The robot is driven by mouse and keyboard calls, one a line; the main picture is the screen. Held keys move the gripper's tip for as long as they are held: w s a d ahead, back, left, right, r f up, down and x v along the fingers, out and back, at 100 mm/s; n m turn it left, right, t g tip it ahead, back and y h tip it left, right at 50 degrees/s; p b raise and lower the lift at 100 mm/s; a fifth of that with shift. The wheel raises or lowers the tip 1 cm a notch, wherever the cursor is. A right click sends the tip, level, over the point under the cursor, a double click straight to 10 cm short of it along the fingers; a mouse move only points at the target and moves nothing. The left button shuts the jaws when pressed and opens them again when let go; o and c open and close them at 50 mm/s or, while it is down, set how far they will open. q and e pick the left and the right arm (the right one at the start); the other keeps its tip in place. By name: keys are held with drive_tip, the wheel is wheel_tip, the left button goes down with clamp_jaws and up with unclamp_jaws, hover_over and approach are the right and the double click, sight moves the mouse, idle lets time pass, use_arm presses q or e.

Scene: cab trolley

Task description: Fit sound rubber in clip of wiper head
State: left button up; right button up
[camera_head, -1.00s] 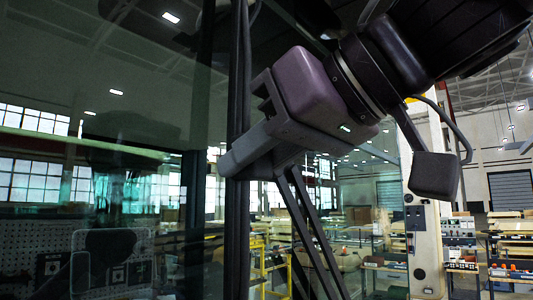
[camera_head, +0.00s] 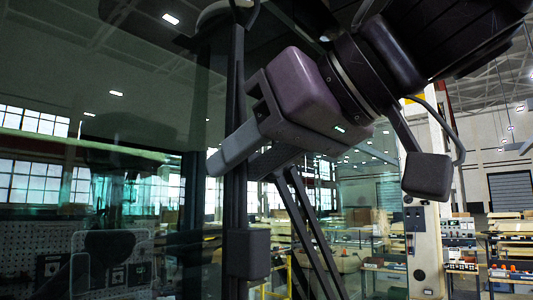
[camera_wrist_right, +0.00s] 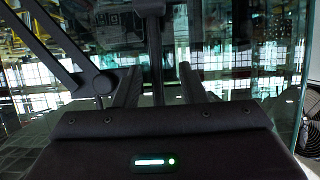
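My right gripper (camera_head: 228,158) comes in from the upper right, its fingers pointing left and down beside the glass. A thin dark upright bar (camera_head: 237,75), which looks like part of the wiper, passes behind or between the fingers. A dark block (camera_head: 247,253) sits low on this bar. In the right wrist view the two fingers (camera_wrist_right: 160,85) stand apart, with an upright bar (camera_wrist_right: 155,55) between them and gaps on both sides. I cannot tell the rubber from the wiper head or clip. My left gripper is not in view.
A large glass pane (camera_head: 90,170) fills the left side, close to the fingers. Slanted dark bars (camera_head: 312,235) run down below my right gripper; a jointed dark arm (camera_wrist_right: 65,45) shows at left in the wrist view. Shelves and workbenches stand far behind.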

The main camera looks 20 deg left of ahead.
drive_tip(key=shift+o, duration=0.6)
drive_tip(key=shift+s+a+r, duration=0.1)
drive_tip(key=shift+s+a, duration=0.1)
drive_tip(key=shift+w+d, duration=0.1)
drive_tip(key=shift+w, duration=0.1)
